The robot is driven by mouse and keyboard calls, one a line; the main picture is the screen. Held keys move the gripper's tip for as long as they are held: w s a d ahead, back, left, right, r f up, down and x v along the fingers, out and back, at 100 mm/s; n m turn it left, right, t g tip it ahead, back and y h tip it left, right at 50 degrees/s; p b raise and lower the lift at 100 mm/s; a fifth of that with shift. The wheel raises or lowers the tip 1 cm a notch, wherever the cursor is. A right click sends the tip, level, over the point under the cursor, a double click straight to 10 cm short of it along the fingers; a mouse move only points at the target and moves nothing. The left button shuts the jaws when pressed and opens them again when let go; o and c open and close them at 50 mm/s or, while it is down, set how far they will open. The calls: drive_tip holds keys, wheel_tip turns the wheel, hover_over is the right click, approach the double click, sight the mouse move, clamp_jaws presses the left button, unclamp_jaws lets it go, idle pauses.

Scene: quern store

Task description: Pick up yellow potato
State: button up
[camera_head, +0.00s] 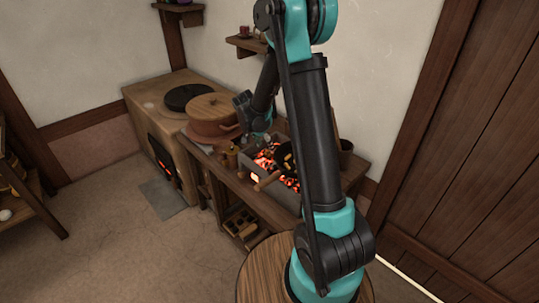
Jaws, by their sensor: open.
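I cannot make out a yellow potato for sure. Small tan pieces (288,159) show at the dark pan (284,150) over the coals, too small to identify. My gripper (267,139) is at the end of my dark forearm, low over the left part of the coal tray (258,179), beside the pan. It is open; its fingertips are small and hard to see. My upper arm hides part of the pan and the tray's right side.
The wooden bench (222,175) holds the tray. A small wall shelf (246,44) is above. Another rack (38,208) stands far left.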

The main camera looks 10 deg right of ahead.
sight(267, 152)
drive_tip(key=x, duration=0.5)
drive_tip(key=shift+s+a+f, duration=0.1)
drive_tip(key=shift+s+a, duration=0.05)
drive_tip(key=shift+s, duration=0.2)
clamp_jaws()
